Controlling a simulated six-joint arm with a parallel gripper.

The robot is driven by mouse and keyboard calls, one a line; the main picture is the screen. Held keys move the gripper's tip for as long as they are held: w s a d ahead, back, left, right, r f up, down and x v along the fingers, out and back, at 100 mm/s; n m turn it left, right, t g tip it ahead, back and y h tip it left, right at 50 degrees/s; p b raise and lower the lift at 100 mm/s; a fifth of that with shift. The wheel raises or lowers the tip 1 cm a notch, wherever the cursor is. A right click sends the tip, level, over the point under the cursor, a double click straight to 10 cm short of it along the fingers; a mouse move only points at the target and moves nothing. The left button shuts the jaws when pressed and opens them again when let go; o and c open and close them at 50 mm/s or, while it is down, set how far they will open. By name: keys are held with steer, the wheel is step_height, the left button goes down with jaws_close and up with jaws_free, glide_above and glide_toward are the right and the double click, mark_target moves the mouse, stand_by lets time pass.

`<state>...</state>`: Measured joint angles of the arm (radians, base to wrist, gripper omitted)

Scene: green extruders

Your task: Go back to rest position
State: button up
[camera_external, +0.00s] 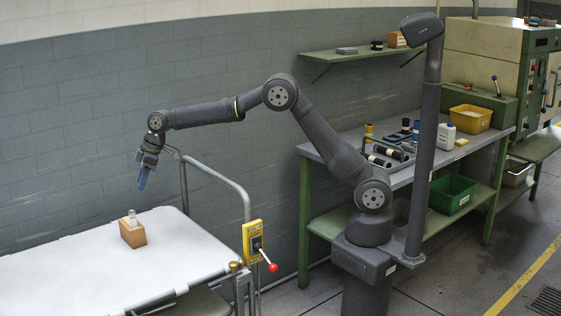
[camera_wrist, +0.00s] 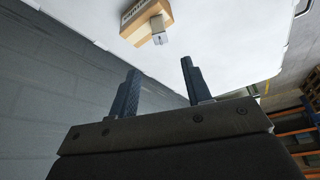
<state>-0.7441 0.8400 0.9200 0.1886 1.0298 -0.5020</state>
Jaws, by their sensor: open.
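My gripper (camera_external: 144,178) hangs at the end of my outstretched arm, in the air above the white table. Its blue fingers point down. In the wrist view my gripper (camera_wrist: 158,80) is open, with two dark fingers apart and nothing between them.
The white table (camera_external: 75,270) is otherwise bare. A metal rail and a yellow control box (camera_external: 253,242) with a red-knobbed lever (camera_external: 272,267) stand at its right edge. A grey wall is behind. A workbench (camera_external: 330,150) with bottles and bins stands at right.

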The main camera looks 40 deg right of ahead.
steer(key=x, duration=1.2)
steer(key=shift+r, duration=1.65)
